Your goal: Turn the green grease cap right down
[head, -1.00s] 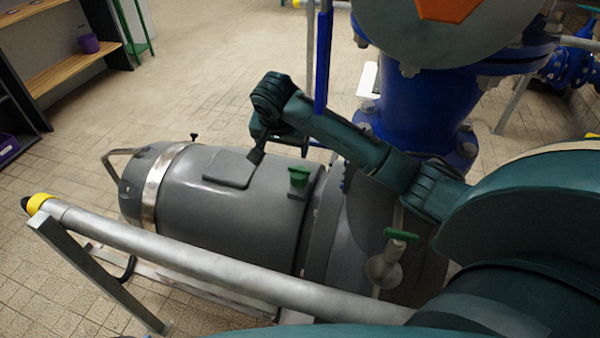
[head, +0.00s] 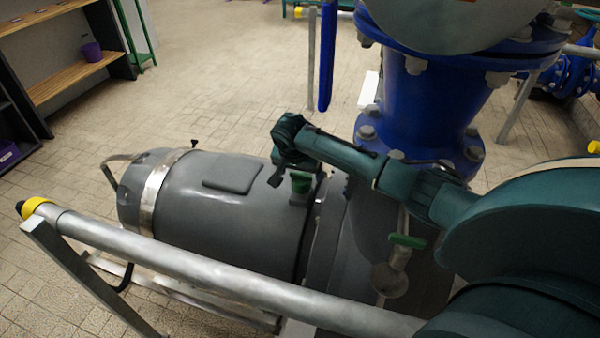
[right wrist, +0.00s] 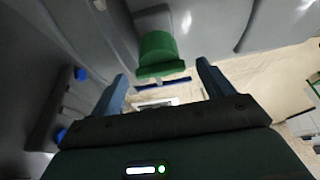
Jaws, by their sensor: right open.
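The green grease cap (head: 301,181) sits on a small stub on top of the grey motor housing (head: 235,190), near its right end. It also shows in the right wrist view (right wrist: 157,53), ahead of and roughly between the two fingers. Whether a finger touches the cap cannot be told. My left gripper is not in view.
A green-handled valve (head: 406,242) stands right of the motor. A silver pipe with a yellow end (head: 190,262) runs along the front. A blue flanged pipe (head: 425,95) rises behind my right forearm.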

